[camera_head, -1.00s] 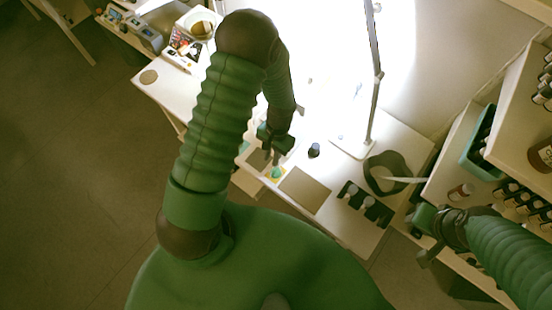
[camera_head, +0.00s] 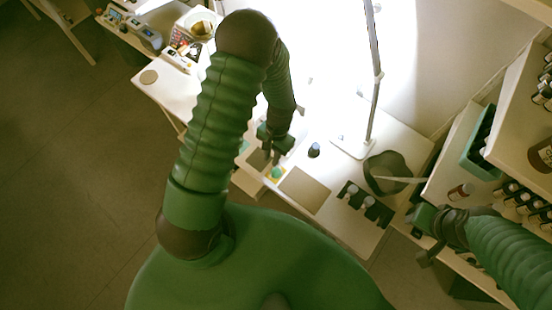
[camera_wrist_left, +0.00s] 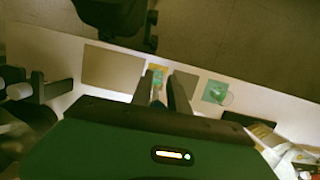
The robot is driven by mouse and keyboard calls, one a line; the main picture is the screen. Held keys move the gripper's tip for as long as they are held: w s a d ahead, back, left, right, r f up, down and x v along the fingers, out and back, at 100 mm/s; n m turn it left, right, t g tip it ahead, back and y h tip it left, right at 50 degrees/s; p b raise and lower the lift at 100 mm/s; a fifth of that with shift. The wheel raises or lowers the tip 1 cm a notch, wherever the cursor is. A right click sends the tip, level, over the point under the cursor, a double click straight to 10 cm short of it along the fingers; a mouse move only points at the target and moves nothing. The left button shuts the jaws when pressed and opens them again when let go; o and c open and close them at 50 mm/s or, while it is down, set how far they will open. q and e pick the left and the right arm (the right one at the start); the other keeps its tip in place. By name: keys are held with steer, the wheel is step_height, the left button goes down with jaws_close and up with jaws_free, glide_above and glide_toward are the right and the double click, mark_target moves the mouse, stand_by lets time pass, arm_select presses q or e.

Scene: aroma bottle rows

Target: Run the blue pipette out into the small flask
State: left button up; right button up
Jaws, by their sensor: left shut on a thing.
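My left gripper (camera_head: 271,154) points down over the bench and is shut on the slim pipette, which is mostly hidden by the fingers. In the left wrist view, its fingers (camera_wrist_left: 163,92) stand close around a narrow pale and teal shape. The small flask (camera_head: 277,172), with green-teal contents, stands on a yellow pad just below and right of the fingertips. I cannot tell whether the pipette tip is inside the flask neck. My right gripper (camera_head: 427,251) is at the right, away from the flask; its jaw opening is unclear.
A tan mat (camera_head: 305,190) lies right of the flask. A small dark bottle (camera_head: 314,150) stands behind the mat. Bottle shelves fill the right side.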

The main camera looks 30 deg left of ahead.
steer(key=p+v, duration=0.3)
steer(key=shift+w+r, duration=0.3)
steer(key=shift+r, duration=0.05)
steer(key=shift+f, duration=0.15)
